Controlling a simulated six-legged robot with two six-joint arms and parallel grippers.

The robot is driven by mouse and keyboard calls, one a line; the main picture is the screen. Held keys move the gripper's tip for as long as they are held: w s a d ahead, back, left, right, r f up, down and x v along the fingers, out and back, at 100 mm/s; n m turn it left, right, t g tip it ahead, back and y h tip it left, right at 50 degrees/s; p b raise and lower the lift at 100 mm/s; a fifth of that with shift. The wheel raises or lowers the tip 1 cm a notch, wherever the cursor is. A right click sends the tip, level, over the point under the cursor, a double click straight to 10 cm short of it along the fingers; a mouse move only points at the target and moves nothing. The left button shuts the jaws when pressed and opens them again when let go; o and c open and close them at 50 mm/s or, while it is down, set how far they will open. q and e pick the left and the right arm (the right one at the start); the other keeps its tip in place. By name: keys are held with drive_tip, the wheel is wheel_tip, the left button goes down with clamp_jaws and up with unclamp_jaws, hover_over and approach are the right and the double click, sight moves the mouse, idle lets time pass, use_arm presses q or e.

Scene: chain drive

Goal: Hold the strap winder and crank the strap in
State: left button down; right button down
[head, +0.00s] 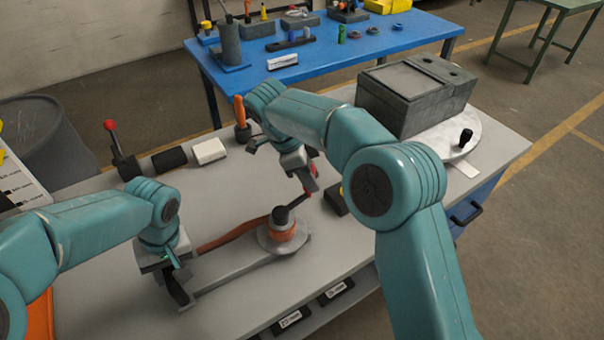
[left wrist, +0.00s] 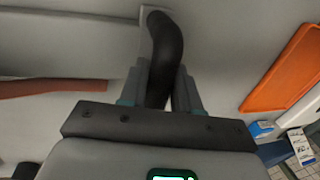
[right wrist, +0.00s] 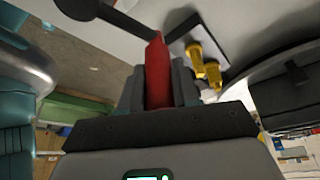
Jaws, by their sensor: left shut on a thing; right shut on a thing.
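The strap winder is a grey flat frame (head: 235,273) lying on the grey workbench. At its right end is a spool (head: 283,232) with orange-brown strap wound on it. The strap (head: 235,234) runs off the spool to the left; it also shows in the left wrist view (left wrist: 50,87). My left gripper (head: 172,282) is shut on the winder's black curved handle (left wrist: 165,55). A dark crank arm (head: 293,202) reaches from the hub up to the right. My right gripper (head: 306,182) is shut on the red crank knob (right wrist: 156,72), which sits between its fingers.
A grey box (head: 400,103) stands on a round plate at the back right. A red-tipped lever (head: 112,130), a black block (head: 169,159) and a white block (head: 208,151) are at the back left. Brass parts (right wrist: 205,66) lie near the crank. A blue table (head: 330,55) stands behind.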

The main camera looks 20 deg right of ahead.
idle(0.9)
drive_tip(key=c, duration=0.8)
unclamp_jaws()
drive_tip(key=shift+c, duration=0.2)
drive_tip(key=v, duration=0.7)
drive_tip(key=shift+a+r, duration=0.15)
drive_tip(key=shift+r, duration=0.05)
